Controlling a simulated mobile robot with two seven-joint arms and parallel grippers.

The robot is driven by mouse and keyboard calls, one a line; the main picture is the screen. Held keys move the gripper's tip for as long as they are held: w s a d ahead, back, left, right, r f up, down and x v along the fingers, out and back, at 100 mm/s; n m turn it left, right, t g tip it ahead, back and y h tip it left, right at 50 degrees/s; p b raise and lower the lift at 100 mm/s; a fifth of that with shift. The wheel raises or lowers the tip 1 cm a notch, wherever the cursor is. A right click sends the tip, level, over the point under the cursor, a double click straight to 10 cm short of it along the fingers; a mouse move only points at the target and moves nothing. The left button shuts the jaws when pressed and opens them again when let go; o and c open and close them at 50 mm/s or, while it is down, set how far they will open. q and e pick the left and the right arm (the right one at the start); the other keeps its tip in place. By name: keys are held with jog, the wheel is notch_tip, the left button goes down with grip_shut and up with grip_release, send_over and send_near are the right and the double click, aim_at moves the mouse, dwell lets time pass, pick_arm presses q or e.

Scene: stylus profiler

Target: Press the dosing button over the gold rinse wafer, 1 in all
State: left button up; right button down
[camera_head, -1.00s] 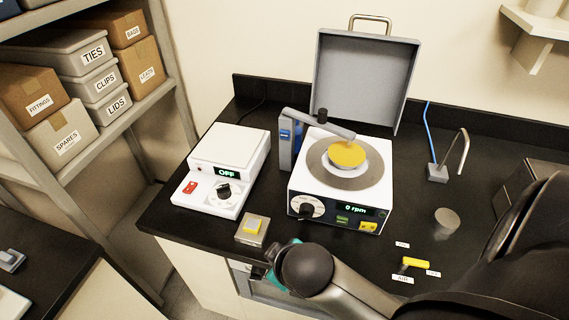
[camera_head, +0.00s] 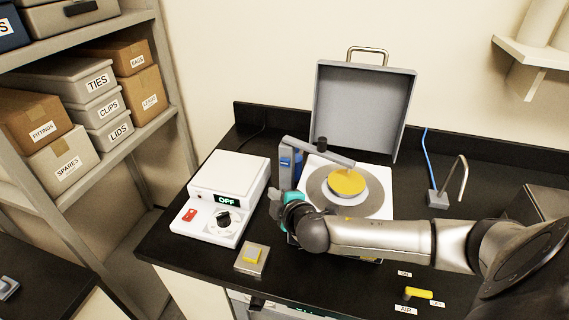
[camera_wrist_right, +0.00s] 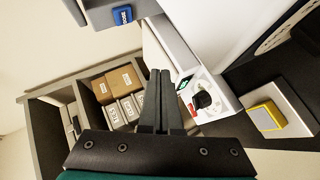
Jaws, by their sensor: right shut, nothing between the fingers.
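The gold wafer (camera_head: 346,181) lies on the round chuck of the white spinner (camera_head: 313,172). The post carries a blue button (camera_head: 287,162), which also shows in the right wrist view (camera_wrist_right: 122,14). My right gripper (camera_head: 276,205) is shut and empty, beside the spinner's left front, below the blue button. Its closed fingers (camera_wrist_right: 160,90) show in the wrist view. My left gripper is not in view.
A white box with an OFF display (camera_head: 226,199) stands to the left. A yellow button block (camera_head: 252,258) sits at the front edge. A raised grey lid (camera_head: 362,110) stands behind the spinner. My right forearm covers the spinner's front.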

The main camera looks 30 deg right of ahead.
aim_at(281, 166)
jog(key=shift+w+d+b, duration=0.6)
jog(key=shift+w+d, duration=0.85)
jog(key=shift+d, duration=0.25)
jog(key=shift+w+d+b, duration=0.6)
jog(key=shift+w+d, duration=0.8)
jog(key=shift+d, duration=0.25)
jog(key=shift+w+d, duration=0.3)
jog(key=shift+w+d, duration=0.35)
jog(key=shift+d, duration=0.1)
dwell(0.8)
jog(key=shift+s+a, duration=0.1)
jog(key=shift+s+a+p, duration=0.5)
jog(key=shift+s+a, duration=0.05)
jog(key=shift+a, duration=0.1)
